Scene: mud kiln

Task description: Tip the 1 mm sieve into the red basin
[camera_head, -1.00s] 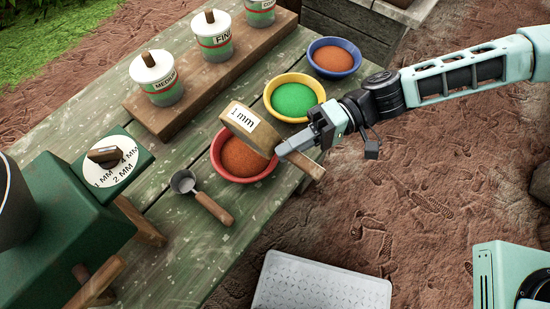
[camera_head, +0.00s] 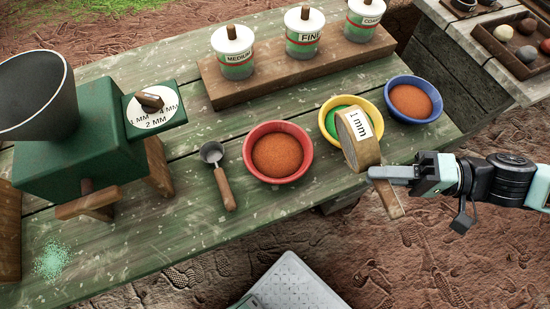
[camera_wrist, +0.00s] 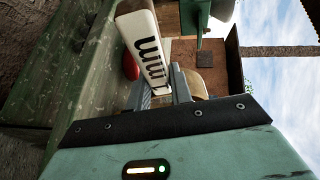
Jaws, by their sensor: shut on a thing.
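The 1 mm sieve (camera_head: 372,152), a tan round frame with a white label, is held on its side in the air. In the head view it overlaps the front of the yellow basin and is to the right of the red basin. My gripper (camera_head: 378,174) is shut on the sieve's wooden handle (camera_head: 391,203). The wrist view shows the sieve's label (camera_wrist: 145,48) close in front of the fingers. The red basin (camera_head: 270,179) stands on the table with orange-brown powder in it; a red sliver of it (camera_wrist: 131,66) shows behind the sieve. The sieve's inside is hidden.
The yellow basin (camera_head: 327,125) with green powder and the blue basin (camera_head: 437,98) stand on the right. A scoop (camera_head: 222,182) lies left of the red basin. Several lidded jars stand on a wooden block (camera_head: 268,84). A green mill (camera_head: 75,160) stands left.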

